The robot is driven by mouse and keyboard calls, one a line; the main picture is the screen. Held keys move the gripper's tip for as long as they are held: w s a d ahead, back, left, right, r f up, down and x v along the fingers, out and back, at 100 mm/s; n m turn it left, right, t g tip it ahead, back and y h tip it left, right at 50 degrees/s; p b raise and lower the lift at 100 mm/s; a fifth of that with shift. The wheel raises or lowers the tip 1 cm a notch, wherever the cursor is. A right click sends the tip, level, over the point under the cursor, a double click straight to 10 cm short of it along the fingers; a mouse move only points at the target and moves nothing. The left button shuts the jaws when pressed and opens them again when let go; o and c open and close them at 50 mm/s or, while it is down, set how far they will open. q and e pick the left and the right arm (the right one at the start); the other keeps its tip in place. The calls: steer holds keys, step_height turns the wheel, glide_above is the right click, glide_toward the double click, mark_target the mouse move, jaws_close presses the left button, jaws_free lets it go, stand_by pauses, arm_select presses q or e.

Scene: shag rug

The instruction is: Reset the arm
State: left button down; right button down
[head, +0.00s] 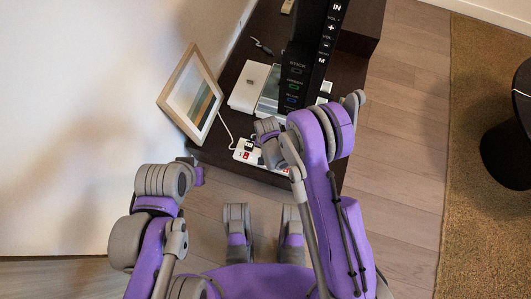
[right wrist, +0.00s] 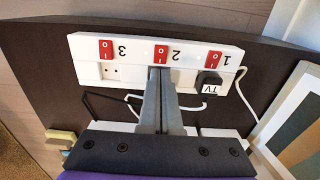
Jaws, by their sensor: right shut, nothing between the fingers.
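My right gripper (right wrist: 160,78) is shut and empty in the right wrist view. Its fingertips are over the lower edge of a white power strip (right wrist: 90,46), just below the red switch (right wrist: 161,54) marked 2. I cannot tell whether they touch it. In the head view my right arm reaches forward to the dark stand, and its wrist hides part of the power strip (head: 241,155). My left arm is bent at the lower left of the head view; its fingers do not show.
The dark low stand (head: 222,141) carries a white box (head: 249,88) and a tall black device (head: 299,72). A framed picture (head: 190,96) leans by the wall at left. A black TV plug (right wrist: 209,83) sits in the strip. Wood floor (head: 404,130) is clear at right.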

steer(key=shift+r+p, duration=0.3)
steer(key=shift+r, duration=0.6)
